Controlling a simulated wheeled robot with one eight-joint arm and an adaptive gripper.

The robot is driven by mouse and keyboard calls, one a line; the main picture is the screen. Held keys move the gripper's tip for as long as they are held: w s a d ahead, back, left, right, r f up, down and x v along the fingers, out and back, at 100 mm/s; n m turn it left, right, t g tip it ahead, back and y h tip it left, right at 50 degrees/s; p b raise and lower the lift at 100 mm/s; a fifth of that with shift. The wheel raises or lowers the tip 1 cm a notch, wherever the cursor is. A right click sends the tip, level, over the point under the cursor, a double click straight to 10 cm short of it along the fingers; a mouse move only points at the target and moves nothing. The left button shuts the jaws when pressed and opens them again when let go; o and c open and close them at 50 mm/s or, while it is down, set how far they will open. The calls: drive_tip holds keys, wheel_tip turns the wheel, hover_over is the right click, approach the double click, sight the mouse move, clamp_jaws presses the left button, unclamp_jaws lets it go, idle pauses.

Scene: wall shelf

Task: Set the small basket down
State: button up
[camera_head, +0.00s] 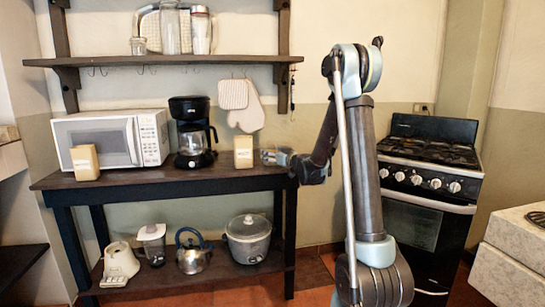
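I cannot pick out a clear small basket in the head view. My gripper (267,157) is low over the right end of the dark table, pointing left. A small tan box with a label (243,151) stands upright right beside its tip, at the table's back right. I cannot tell whether the fingers touch the box, or whether they are open or shut. A similar tan box (85,162) stands at the table's left front, before the microwave. A pale woven, tray-like piece (150,27) leans on the wall shelf behind glass jars, partly hidden.
The dark table (215,181) holds a white microwave (105,139) and a black coffee maker (193,132). Its lower shelf carries a kettle (192,258) and a rice cooker (249,238). A wall shelf (200,60) is above. A stove (428,170) stands right.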

drive_tip(key=o, duration=1.4)
drive_tip(key=shift+c, duration=0.2)
drive_tip(key=s+d+f+g+h, duration=0.1)
drive_tip(key=s+d+g, duration=0.3)
drive_tip(key=s, duration=1)
drive_tip(key=s+d+f+g+h, duration=0.15)
drive_tip(key=s+d, duration=0.45)
drive_tip(key=s, duration=0.8)
drive_tip(key=s+d+f+m+g+h, duration=0.2)
drive_tip(key=s+d+f, duration=0.2)
drive_tip(key=s+d, duration=0.2)
drive_tip(key=s+d+f+m+g+h, duration=0.2)
drive_tip(key=s+d+f+m+h, duration=0.1)
drive_tip(key=s, duration=0.8)
drive_tip(key=s+d+f+m+g+h, duration=0.2)
drive_tip(key=s+d+f, duration=0.3)
drive_tip(key=s+d, duration=0.3)
drive_tip(key=shift+s+d+m+h, duration=0.3)
drive_tip(key=shift+s+h, duration=0.3)
drive_tip(key=shift+h, duration=0.15)
